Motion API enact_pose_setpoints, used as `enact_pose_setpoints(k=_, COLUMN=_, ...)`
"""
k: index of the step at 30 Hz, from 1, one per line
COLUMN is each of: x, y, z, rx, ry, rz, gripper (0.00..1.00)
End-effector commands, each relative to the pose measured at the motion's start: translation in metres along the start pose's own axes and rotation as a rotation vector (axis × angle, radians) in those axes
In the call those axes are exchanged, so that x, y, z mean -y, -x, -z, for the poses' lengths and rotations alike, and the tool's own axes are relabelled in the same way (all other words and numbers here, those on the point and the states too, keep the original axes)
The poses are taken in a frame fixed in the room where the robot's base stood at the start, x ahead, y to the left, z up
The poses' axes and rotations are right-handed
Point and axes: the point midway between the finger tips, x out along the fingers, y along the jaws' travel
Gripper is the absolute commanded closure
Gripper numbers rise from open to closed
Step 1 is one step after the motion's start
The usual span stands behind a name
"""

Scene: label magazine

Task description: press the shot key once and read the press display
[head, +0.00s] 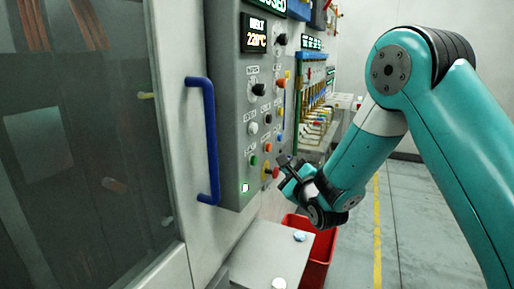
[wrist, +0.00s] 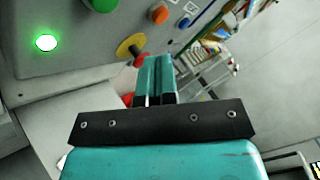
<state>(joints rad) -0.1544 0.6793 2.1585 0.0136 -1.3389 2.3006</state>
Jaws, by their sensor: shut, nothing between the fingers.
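The grey control panel (head: 228,120) carries several round keys and knobs. A green key (head: 253,160) sits low on it and also shows at the top edge of the wrist view (wrist: 101,4). I cannot read the key labels, so I cannot tell which is the shot key. A display (head: 255,34) reads "MELT 220°C"; another above it (head: 272,5) is cut off and ends in "OSED". My gripper (head: 282,161) is shut and empty in front of the panel's lower right. In the wrist view its fingertips (wrist: 155,62) are beside a red mushroom button on a yellow disc (wrist: 130,46).
A lit green lamp (wrist: 46,42) is at the panel's lower left. A blue handle (head: 210,140) stands out from the door on the left. A pale table (head: 262,260) and a red bin (head: 318,262) are below. Open floor (head: 430,215) lies to the right.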

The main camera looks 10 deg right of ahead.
Motion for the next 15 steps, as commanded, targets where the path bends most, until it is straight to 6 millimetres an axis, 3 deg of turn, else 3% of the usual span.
enact_pose_setpoints(k=3, x=0.001, y=-0.006, z=-0.009, rx=0.005, ry=0.001, rz=-0.01, gripper=1.0)
enact_pose_setpoints(k=5, x=-0.024, y=-0.007, z=-0.021, rx=0.026, ry=-0.016, rz=-0.055, gripper=1.0)
enact_pose_setpoints(k=8, x=0.001, y=-0.011, z=-0.007, rx=-0.004, ry=0.0, rz=-0.005, gripper=1.0)
enact_pose_setpoints(k=15, x=-0.005, y=-0.016, z=-0.015, rx=0.002, ry=0.002, rz=-0.005, gripper=1.0)
